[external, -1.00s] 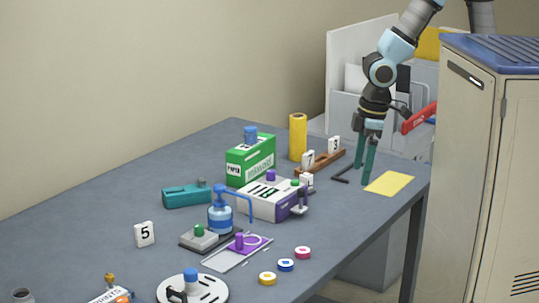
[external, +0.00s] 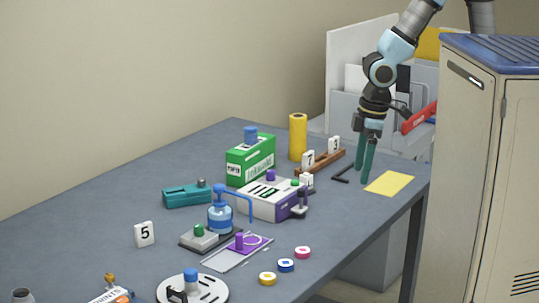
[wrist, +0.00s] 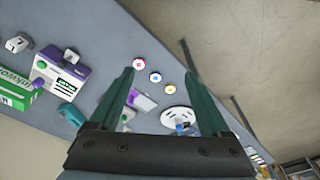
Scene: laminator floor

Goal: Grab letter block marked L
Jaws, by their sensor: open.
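My gripper (external: 363,174) is open and empty, its dark green fingers pointing down above the far right of the table by the yellow sheet. Its fingers also show in the wrist view (wrist: 160,74). A small white block (external: 308,159) with a dark mark like a 7 stands by the wooden rack (external: 332,158), left of my gripper. Another white block (external: 333,146) stands at the rack's far end; its mark is too small to read. A white block marked 5 (external: 145,234) stands at the left. I cannot make out a clear L on any block.
A yellow cylinder (external: 298,137), green box (external: 250,160) and white-purple box (external: 268,201) stand left of the rack. A yellow sheet (external: 390,184) lies near the table's right edge. A tall cabinet (external: 470,170) stands at the right. Coloured rings lie near the front edge.

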